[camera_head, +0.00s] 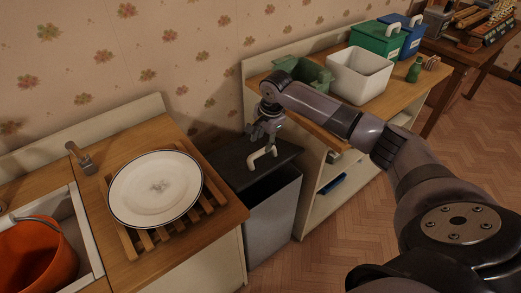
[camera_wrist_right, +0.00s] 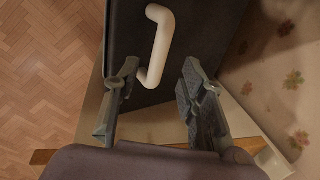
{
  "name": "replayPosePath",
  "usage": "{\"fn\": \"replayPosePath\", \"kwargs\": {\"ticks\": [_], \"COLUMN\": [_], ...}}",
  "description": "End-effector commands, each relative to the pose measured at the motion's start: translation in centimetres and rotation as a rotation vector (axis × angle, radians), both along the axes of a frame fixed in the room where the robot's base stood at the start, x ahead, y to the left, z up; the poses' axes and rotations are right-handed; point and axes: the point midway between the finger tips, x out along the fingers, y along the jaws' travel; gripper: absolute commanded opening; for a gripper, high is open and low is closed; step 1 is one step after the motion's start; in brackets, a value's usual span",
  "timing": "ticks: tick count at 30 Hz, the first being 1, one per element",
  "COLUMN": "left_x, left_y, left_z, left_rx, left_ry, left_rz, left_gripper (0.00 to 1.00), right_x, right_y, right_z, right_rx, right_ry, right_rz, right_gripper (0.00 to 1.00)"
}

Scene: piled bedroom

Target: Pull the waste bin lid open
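The grey waste bin (camera_head: 270,215) stands in the gap between the sink counter and the shelf unit. Its dark lid (camera_head: 228,160) lies across the top and looks shut. A cream bar handle (camera_head: 262,158) is on the lid; it also shows in the right wrist view (camera_wrist_right: 163,40). My right gripper (camera_head: 262,136) is over the lid, just at the handle. In the wrist view its fingers (camera_wrist_right: 160,76) are apart, with one end of the handle between the tips, closer to the left finger. Contact cannot be told. My left gripper is out of view.
On the left, a white plate (camera_head: 156,188) lies on a wooden rack beside a sink with an orange bucket (camera_head: 38,258). The shelf unit (camera_head: 318,190) right of the bin bears a green crate (camera_head: 303,72) and white box (camera_head: 360,74). Wall is close behind; floor in front is clear.

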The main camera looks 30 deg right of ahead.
Motion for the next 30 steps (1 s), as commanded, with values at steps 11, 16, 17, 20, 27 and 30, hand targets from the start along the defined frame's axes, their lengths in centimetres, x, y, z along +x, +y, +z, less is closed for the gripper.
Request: {"fn": "replayPosePath", "kwargs": {"ticks": [11,16,17,20,27,30], "left_x": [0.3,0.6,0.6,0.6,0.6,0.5], "left_y": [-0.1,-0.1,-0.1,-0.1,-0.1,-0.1], "left_z": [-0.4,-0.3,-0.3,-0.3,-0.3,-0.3], "left_rx": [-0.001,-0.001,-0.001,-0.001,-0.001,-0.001], "left_ry": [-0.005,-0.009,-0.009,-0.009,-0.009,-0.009], "left_rz": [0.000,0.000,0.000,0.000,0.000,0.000], "left_gripper": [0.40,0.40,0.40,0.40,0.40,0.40], "right_x": [1.2,1.3,1.3,1.3,1.3,1.3], "right_y": [0.1,0.1,0.1,0.1,0.1,0.1], "right_z": [-5.2,-5.6,-5.6,-5.6,-5.6,-5.6], "right_rx": [-0.001,-0.001,-0.001,-0.001,0.000,0.000], "right_ry": [0.000,-0.002,-0.002,-0.002,-0.001,-0.001], "right_rz": [0.000,0.001,0.001,0.001,0.001,0.001], "right_gripper": [0.38,0.38,0.38,0.38,0.25,0.19]}}
